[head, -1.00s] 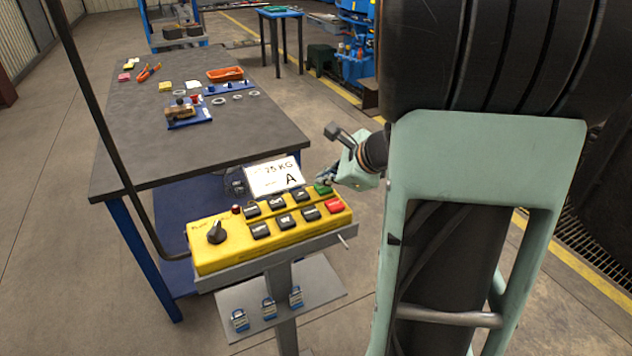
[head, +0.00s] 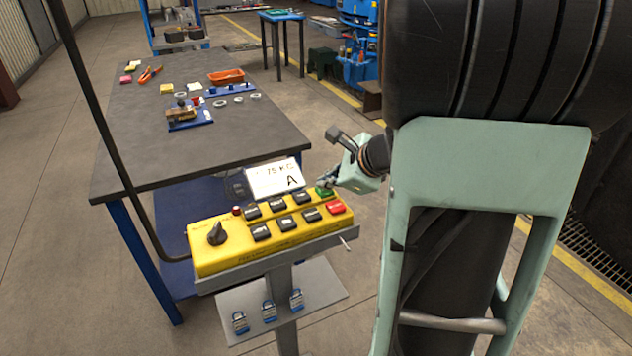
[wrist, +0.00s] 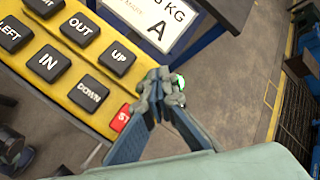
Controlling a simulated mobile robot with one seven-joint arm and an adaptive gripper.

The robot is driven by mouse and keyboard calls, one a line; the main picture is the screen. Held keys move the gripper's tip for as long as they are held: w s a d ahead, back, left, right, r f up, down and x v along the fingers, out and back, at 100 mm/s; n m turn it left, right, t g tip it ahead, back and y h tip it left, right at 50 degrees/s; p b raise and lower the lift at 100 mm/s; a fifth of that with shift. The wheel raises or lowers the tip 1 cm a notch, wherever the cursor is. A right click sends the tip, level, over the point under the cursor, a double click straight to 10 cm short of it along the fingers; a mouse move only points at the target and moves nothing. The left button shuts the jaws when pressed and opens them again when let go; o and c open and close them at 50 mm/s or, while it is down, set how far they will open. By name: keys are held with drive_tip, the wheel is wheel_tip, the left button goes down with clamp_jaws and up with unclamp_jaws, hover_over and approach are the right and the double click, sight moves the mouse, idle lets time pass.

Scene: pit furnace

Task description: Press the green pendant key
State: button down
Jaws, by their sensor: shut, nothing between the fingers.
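The yellow pendant (head: 270,239) rests on a grey stand, with several black keys, a red key (head: 335,207) and the green key (head: 324,191) at its far right corner. In the wrist view the pendant (wrist: 62,75) fills the upper left. My gripper (head: 327,182) is shut and empty, with its tips at the green key. In the wrist view my gripper's fingertips (wrist: 160,90) cover most of the green key (wrist: 180,83), and only a bright green sliver shows beside them. I cannot tell whether the tips touch or push the key down.
A white card (head: 274,179) stands behind the pendant. A rotary knob (head: 217,233) is on its left side. A workbench (head: 240,142) with tools stands behind.

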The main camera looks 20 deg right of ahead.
sight(326, 191)
drive_tip(key=shift+r+p, duration=0.55)
drive_tip(key=shift+r, duration=0.25)
drive_tip(key=shift+r, duration=0.1)
wheel_tip(326, 191, up, 5)
drive_tip(key=p, duration=0.4)
